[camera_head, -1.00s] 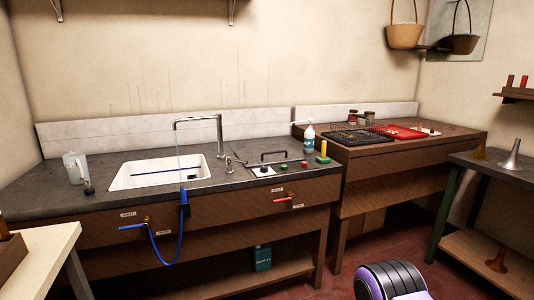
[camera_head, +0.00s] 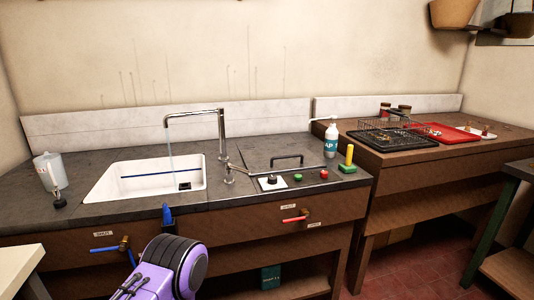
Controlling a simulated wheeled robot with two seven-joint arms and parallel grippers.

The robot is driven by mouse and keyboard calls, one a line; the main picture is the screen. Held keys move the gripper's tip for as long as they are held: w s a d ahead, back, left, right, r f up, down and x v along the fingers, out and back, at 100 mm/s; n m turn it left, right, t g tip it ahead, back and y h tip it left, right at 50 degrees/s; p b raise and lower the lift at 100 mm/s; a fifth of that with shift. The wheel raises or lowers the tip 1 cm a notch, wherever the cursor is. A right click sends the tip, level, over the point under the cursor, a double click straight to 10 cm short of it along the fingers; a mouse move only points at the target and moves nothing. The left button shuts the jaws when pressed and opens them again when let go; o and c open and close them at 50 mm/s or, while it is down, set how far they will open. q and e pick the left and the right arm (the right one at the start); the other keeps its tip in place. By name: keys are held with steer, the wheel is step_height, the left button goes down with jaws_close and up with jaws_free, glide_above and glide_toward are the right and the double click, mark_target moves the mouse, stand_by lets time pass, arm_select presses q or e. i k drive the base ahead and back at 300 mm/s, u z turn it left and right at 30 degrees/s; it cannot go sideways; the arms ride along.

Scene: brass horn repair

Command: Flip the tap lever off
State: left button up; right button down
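The chrome tap (camera_head: 221,135) stands at the right rear of the white sink (camera_head: 97,190). Its spout reaches left over the basin, and a thin pale stream (camera_head: 170,148) runs down from its end. A small chrome fitting with a lever-like arm (camera_head: 230,174) sits at the tap's right front. On the counter's front face are a red lever (camera_head: 294,219) on a brass valve at right and a blue lever (camera_head: 104,249) on a brass valve at left. Which is the tap lever is not clear.
A soap bottle (camera_head: 331,141), a green block with a yellow upright (camera_head: 348,160), and red and green knobs stand right of the sink. A grey jug (camera_head: 48,171) is at left. A black rack (camera_head: 384,140) and red tray (camera_head: 441,134) lie on the wooden bench.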

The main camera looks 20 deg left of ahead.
mark_target(239, 170)
steer(key=u, duration=0.45)
steer(key=i, duration=0.7)
steer(key=u, duration=0.7)
